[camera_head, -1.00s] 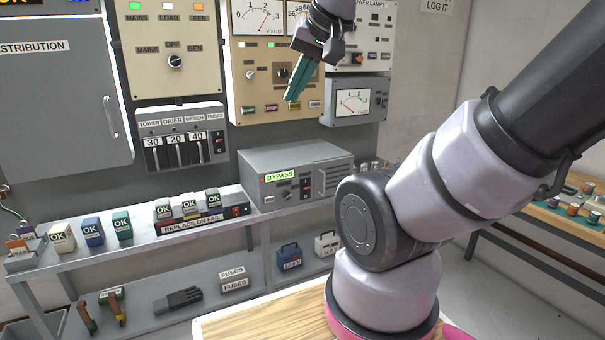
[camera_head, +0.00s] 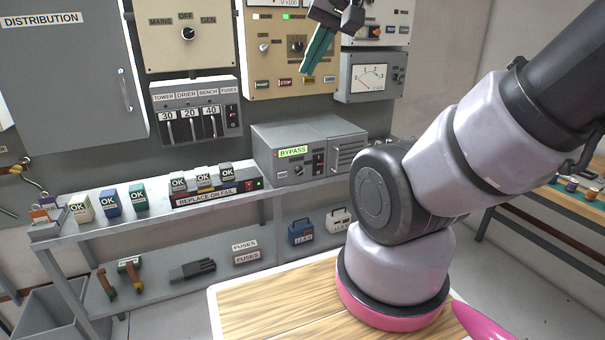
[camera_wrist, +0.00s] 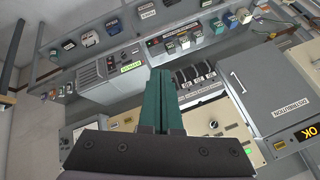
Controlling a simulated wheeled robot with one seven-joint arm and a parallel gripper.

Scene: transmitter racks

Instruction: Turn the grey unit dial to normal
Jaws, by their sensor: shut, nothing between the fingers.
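The grey unit (camera_head: 312,147) stands on the shelf against the wall, with a lit green "BYPASS" display on its front. Its small dial (camera_head: 299,171) is under the display, too small for its setting to be read. The unit also shows in the wrist view (camera_wrist: 103,75), upside down. My gripper (camera_head: 309,72) has green fingers pressed together, empty. It hangs in front of the tan wall panel, above and apart from the grey unit. In the wrist view the fingers (camera_wrist: 162,72) point towards the shelf and the fuse box.
The tan panel (camera_head: 265,50) with its knobs and buttons is behind my gripper. A grey meter box (camera_head: 352,92) is to its right. OK-marked blocks (camera_head: 110,204) line the shelf at left. A lower shelf holds tools and fuse boxes. Space directly before the grey unit is clear.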

